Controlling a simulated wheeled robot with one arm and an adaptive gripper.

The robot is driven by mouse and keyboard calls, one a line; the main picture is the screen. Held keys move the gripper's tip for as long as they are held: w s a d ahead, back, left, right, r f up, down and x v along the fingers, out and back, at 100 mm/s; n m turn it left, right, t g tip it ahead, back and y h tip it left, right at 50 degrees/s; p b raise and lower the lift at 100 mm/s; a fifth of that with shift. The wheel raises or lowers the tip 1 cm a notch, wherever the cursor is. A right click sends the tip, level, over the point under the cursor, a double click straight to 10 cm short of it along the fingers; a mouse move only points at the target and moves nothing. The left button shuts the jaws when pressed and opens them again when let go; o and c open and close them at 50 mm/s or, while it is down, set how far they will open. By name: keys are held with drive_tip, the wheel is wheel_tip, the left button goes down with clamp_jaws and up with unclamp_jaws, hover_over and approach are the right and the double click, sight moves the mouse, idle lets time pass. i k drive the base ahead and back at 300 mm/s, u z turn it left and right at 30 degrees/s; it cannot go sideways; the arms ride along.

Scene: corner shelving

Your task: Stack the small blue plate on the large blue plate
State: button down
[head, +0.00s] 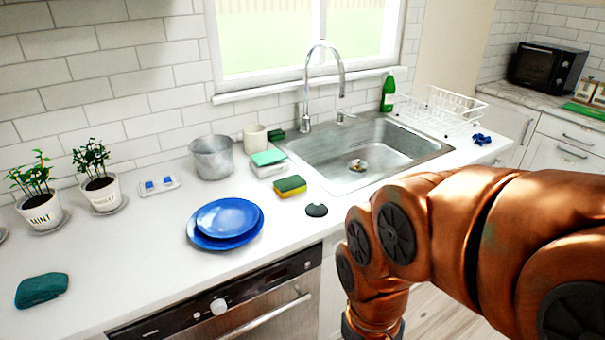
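The small blue plate (227,216) lies on top of the large blue plate (214,243) on the white counter, left of the sink. The small plate sits a little toward the back right of the large one, so more of the large plate's rim shows at the front and left. Both plates look flat and empty. My copper-coloured arm comes in from the right and bends down in front of the counter. My gripper is out of the picture below the bottom edge. Nothing touches the plates from above.
A sponge (290,185), a black round stopper (316,210) and a metal bucket (211,158) stand near the plates. The sink (370,155) lies right, potted plants (97,179) left. A teal cloth (42,289) lies front left. Counter (130,240) left of the plates is clear.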

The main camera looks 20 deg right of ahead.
sight(228, 217)
drive_tip(key=z, duration=1.05)
drive_tip(key=i, duration=1.3)
drive_tip(key=u, duration=3.1)
